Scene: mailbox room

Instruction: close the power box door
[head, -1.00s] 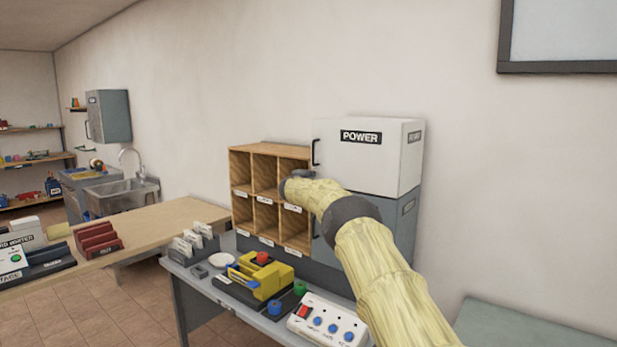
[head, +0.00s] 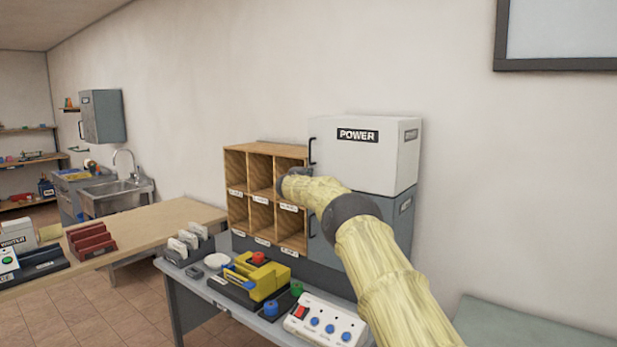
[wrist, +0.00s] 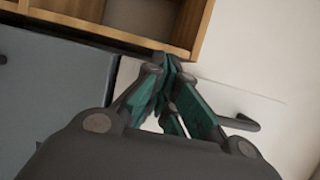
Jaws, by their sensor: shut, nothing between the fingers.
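The white power box (head: 375,165) with a black POWER label stands against the wall in the head view. Its front door (head: 335,165) looks flush with the box and I see no open gap. A dark handle (head: 312,151) is on the door's left edge. In the wrist view the white door (wrist: 265,108) and its handle (wrist: 238,123) lie to the right of and behind my gripper (wrist: 167,64). My gripper is shut and empty, its fingertips together. In the head view my arm hides the fingers, in front of the cubbies and by the box's lower left.
Wooden cubbies (head: 263,148) stand just left of the box. A grey cabinet (head: 398,225) sits below it. The grey table (head: 190,290) holds a yellow device (head: 257,276) and a white switch panel (head: 325,320).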

